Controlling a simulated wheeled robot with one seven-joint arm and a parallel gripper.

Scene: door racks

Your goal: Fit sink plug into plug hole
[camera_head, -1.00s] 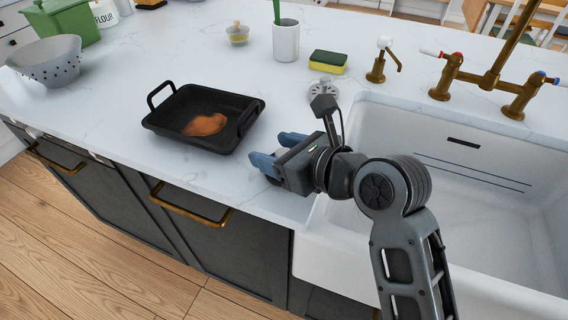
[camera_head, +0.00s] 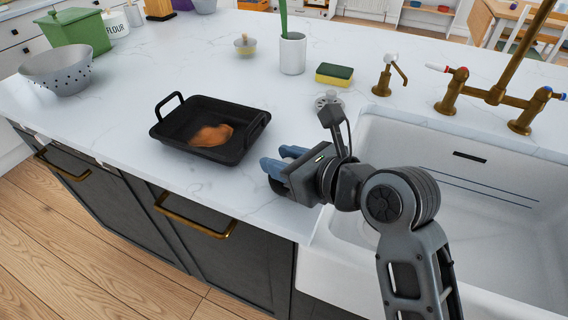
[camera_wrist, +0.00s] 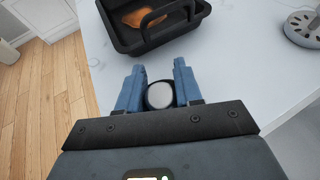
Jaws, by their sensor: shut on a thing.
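My gripper (camera_head: 275,165) is shut on a small round thing with a dark rim and a pale grey face, which looks like the sink plug (camera_wrist: 160,95). In the wrist view it sits between the two blue fingers. In the head view the fingers hide most of it. My gripper is over the counter's front edge, left of the white sink (camera_head: 470,190) and right of the black pan. The plug hole cannot be made out clearly; my arm covers part of the basin.
A black roasting pan (camera_head: 170,140) with orange-brown food is close left of my gripper. A grey-white strainer (camera_head: 327,99), a sponge (camera_head: 334,74), a white cup (camera_head: 292,54) and a brass soap dispenser (camera_head: 382,82) stand behind. Brass taps (camera_head: 492,94) rise behind the sink.

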